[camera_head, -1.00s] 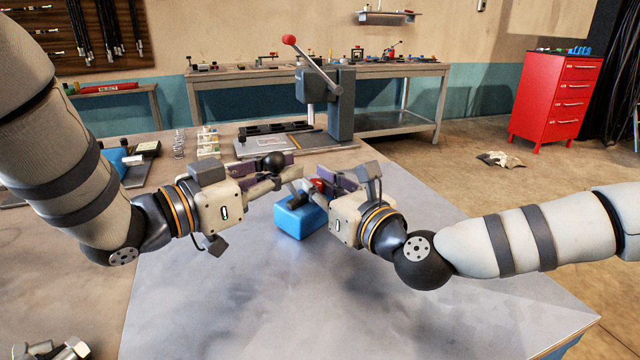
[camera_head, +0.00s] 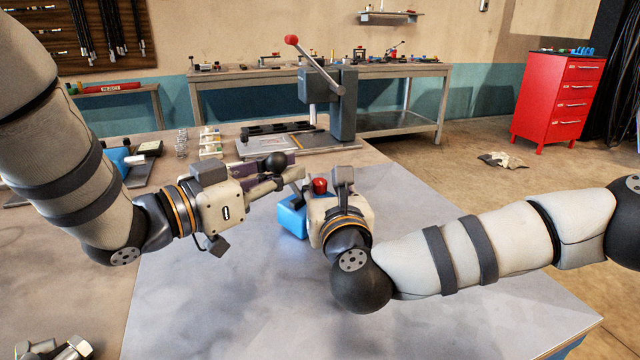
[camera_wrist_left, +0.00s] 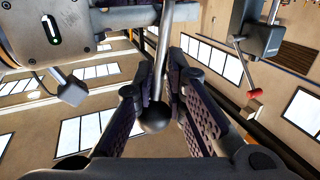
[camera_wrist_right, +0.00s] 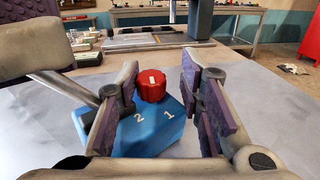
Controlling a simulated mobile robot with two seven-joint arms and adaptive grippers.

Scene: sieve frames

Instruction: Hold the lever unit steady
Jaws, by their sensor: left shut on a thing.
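The lever unit is a blue box (camera_head: 291,218) on the grey table, with a red knob (camera_head: 319,185) on top. In the right wrist view the blue box (camera_wrist_right: 158,133) has marks "2" and "1", and the red knob (camera_wrist_right: 151,86) has a white line. A metal lever (camera_wrist_right: 62,91) slants from the box to a black ball (camera_head: 273,162). My left gripper (camera_wrist_left: 165,78) is shut on the lever at the ball end. My right gripper (camera_wrist_right: 160,78) is open, its fingers either side of the red knob, with visible gaps. In the head view its fingertips are hidden behind its body.
Small parts lie at the left, and bolts (camera_head: 62,350) sit at the lower left. The table's front middle is clear. A red drawer cabinet (camera_head: 560,100) is far right.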

